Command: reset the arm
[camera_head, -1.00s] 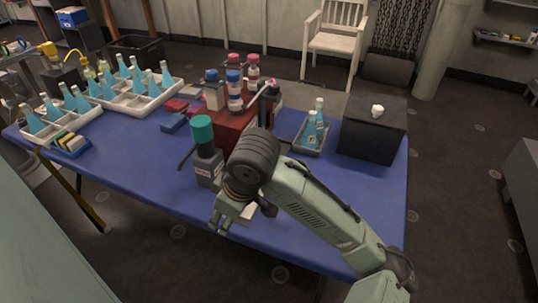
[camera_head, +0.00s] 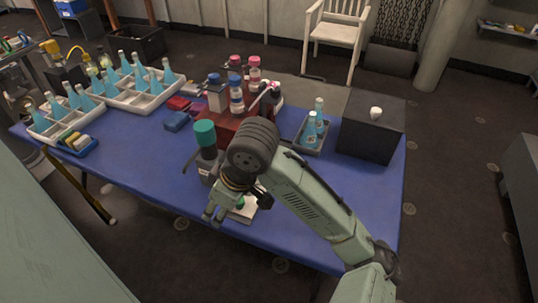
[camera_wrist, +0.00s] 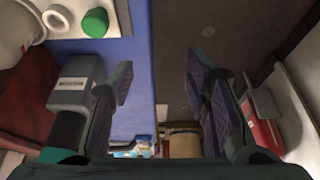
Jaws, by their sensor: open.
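My gripper (camera_head: 214,214) is open and empty above the front edge of the blue table (camera_head: 290,235). In the wrist view its two fingers (camera_wrist: 160,88) stand wide apart with nothing between them. The arm reaches in from the lower right. A grey device with a teal cap (camera_head: 205,134) stands just behind the gripper; its labelled grey body (camera_wrist: 76,82) shows left of the fingers in the wrist view. A small white tray (camera_head: 247,213) lies beside the gripper, partly hidden by it. In the wrist view a green cap (camera_wrist: 96,23) and a white ring lie on it.
A dark red rack (camera_head: 222,128) with bottles stands behind my wrist. A grey tray with blue bottles (camera_head: 310,130) and a black box (camera_head: 369,130) stand to the right. White crates of blue bottles (camera_head: 130,95) fill the far left. The table's front left is clear.

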